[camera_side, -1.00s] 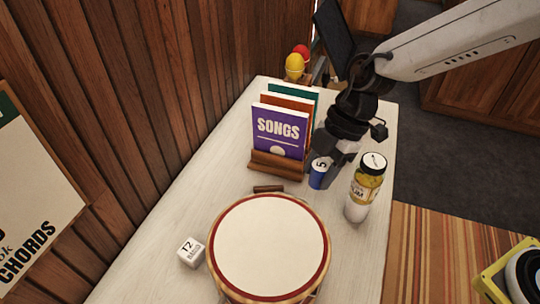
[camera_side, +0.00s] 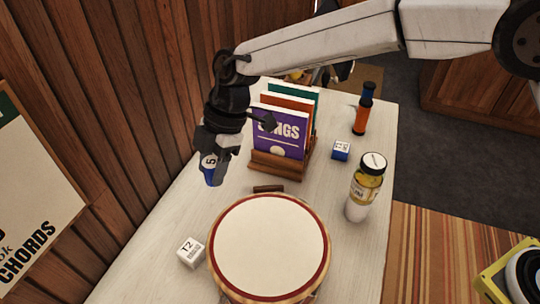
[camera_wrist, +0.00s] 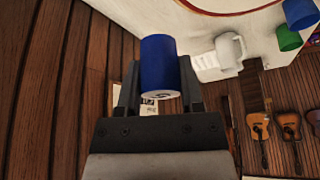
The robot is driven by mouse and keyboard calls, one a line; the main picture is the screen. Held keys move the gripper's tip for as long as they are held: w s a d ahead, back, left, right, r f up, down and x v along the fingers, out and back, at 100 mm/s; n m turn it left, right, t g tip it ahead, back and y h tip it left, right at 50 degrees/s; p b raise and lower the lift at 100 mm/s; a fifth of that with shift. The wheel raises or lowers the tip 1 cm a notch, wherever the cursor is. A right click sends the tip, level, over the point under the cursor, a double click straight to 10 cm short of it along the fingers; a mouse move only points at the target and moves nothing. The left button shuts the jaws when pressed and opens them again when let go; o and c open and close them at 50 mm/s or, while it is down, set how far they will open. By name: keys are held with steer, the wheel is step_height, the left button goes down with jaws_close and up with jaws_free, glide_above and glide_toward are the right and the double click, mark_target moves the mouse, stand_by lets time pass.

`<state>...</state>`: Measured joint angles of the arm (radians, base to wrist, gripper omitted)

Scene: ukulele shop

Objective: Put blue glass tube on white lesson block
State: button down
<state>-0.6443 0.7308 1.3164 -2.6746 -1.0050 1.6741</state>
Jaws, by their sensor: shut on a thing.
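My gripper (camera_side: 214,150) is shut on the blue glass tube (camera_side: 210,176), which has a white top marked 5. It holds the tube upright or nearly so, left of the song books, behind the white lesson block in the side view. In the wrist view the blue tube (camera_wrist: 158,62) sits between the two fingers of my gripper (camera_wrist: 159,85). The white lesson block (camera_side: 191,252), marked T2, lies on the table left of the drum, apart from the tube. I cannot make out the block in the wrist view.
A round drum (camera_side: 268,248) stands close right of the block. A rack of song books (camera_side: 279,136) is behind it. A yellow-labelled jar (camera_side: 366,187), a blue block (camera_side: 341,150) and an orange-and-blue bottle (camera_side: 363,110) stand at right. A wooden wall (camera_side: 110,110) runs along the left.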

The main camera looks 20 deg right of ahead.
glide_above(185, 254)
steer(key=d, duration=0.3)
steer(key=f, duration=0.2)
steer(key=a+n, duration=0.1)
steer(key=a, duration=0.1)
steer(key=shift+h, duration=0.3)
steer(key=shift+w+d+f, duration=0.1)
steer(key=shift+f, duration=3)
steer(key=shift+w+d+f, duration=0.1)
steer(key=shift+w+f, duration=0.05)
steer(key=shift+f, duration=2.9)
steer(key=shift+w+d+f, duration=0.1)
steer(key=shift+f, duration=3)
steer(key=shift+f, duration=0.2)
steer(key=shift+c, duration=1.2)
jaws_free()
steer(key=shift+r, duration=0.15)
steer(key=v, duration=1.2)
steer(key=shift+w, duration=0.15)
